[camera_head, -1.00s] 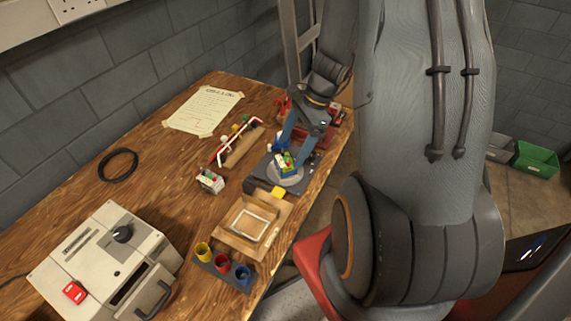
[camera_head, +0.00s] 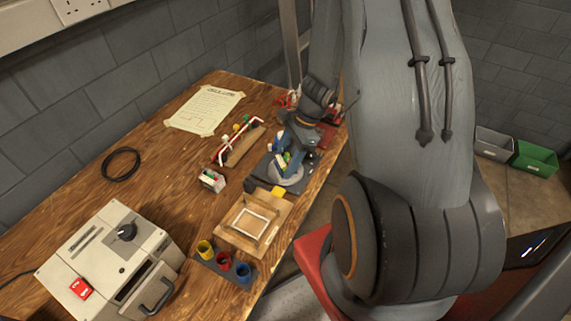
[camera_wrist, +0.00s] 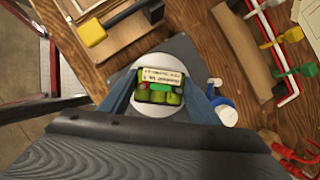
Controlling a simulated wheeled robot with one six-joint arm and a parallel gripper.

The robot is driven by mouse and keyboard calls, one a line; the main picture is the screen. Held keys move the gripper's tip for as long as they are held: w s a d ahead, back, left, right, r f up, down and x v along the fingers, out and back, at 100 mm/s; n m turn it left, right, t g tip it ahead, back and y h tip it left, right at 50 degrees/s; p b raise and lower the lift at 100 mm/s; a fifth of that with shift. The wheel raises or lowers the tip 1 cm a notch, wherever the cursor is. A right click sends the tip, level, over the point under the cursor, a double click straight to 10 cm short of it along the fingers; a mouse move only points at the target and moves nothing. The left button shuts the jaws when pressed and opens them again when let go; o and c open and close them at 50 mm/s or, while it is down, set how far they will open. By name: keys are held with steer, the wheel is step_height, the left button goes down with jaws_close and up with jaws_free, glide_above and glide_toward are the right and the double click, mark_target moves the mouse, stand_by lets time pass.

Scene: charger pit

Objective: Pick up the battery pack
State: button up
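A battery pack (camera_wrist: 160,92) with green cells and a pale printed label sits on a round white disc (camera_wrist: 138,113) in the wrist view. In the head view the pack (camera_head: 286,158) is partly hidden by my gripper (camera_head: 284,154). The blue fingers of my gripper (camera_wrist: 160,88) stand on its left and right sides in the wrist view. They look apart, with the pack between them. I cannot tell whether either finger touches it.
A small white box (camera_head: 212,180) stands left of the disc. A wooden frame tray (camera_head: 246,222), three coloured cups (camera_head: 224,261) and a beige machine (camera_head: 112,262) stand nearer. A red-and-white pipe rack (camera_head: 238,141) lies behind. A blue-and-white bottle (camera_wrist: 227,114) is close to my right finger.

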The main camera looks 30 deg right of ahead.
steer(key=c, duration=1)
steer(key=shift+o, duration=0.2)
steer(key=shift+r, duration=0.1)
